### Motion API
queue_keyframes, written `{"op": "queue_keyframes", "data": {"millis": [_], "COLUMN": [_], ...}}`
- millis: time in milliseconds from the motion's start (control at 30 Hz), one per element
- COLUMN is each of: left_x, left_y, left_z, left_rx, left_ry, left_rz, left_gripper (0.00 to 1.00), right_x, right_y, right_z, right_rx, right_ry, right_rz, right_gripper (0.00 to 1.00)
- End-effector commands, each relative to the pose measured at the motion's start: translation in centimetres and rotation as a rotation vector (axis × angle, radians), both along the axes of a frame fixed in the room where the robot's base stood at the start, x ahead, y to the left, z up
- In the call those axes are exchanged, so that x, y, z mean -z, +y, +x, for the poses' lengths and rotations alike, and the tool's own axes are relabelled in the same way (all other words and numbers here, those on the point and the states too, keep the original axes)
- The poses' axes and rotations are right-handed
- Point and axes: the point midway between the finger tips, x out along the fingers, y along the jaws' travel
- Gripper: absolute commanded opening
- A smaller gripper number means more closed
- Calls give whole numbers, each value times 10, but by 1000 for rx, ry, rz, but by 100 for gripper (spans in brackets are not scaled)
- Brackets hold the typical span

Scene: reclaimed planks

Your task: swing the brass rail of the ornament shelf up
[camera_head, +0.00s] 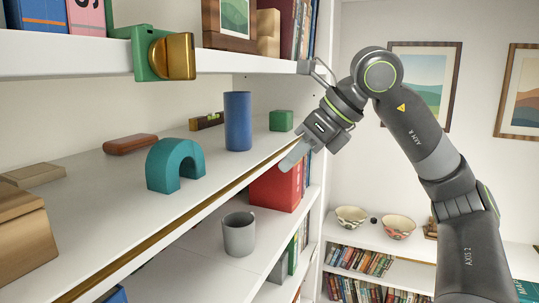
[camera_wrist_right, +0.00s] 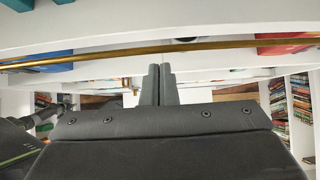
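The brass rail (camera_head: 122,258) runs low along the front edge of the white ornament shelf (camera_head: 112,222) in the head view. In the right wrist view the rail (camera_wrist_right: 110,51) crosses the picture just beyond my fingertips. My right gripper (camera_head: 290,160) is at the far end of the rail, in front of the shelf edge. In the wrist view its two fingers (camera_wrist_right: 160,68) lie side by side, shut and with nothing seen between them. I cannot tell whether they touch the rail. My left gripper is not in view.
The shelf holds a teal arch (camera_head: 160,165), a blue cylinder (camera_head: 238,120), a green cube (camera_head: 281,121) and wooden blocks. A green and brass camera-like object (camera_head: 150,55) overhangs the shelf above. A grey mug (camera_head: 239,233) stands on the shelf below. Open space lies right of the shelf front.

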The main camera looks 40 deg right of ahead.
Motion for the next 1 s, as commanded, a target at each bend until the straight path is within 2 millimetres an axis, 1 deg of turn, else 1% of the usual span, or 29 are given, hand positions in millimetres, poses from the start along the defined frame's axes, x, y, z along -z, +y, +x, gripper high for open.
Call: {"op": "queue_keyframes", "data": {"millis": [1000], "left_x": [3], "left_y": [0], "left_z": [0], "left_rx": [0], "left_ry": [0], "left_rz": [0], "left_gripper": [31], "right_x": [-1], "right_y": [10], "right_z": [19], "right_rx": [-1], "right_ry": [-1], "right_rz": [1], "right_gripper": [0]}}
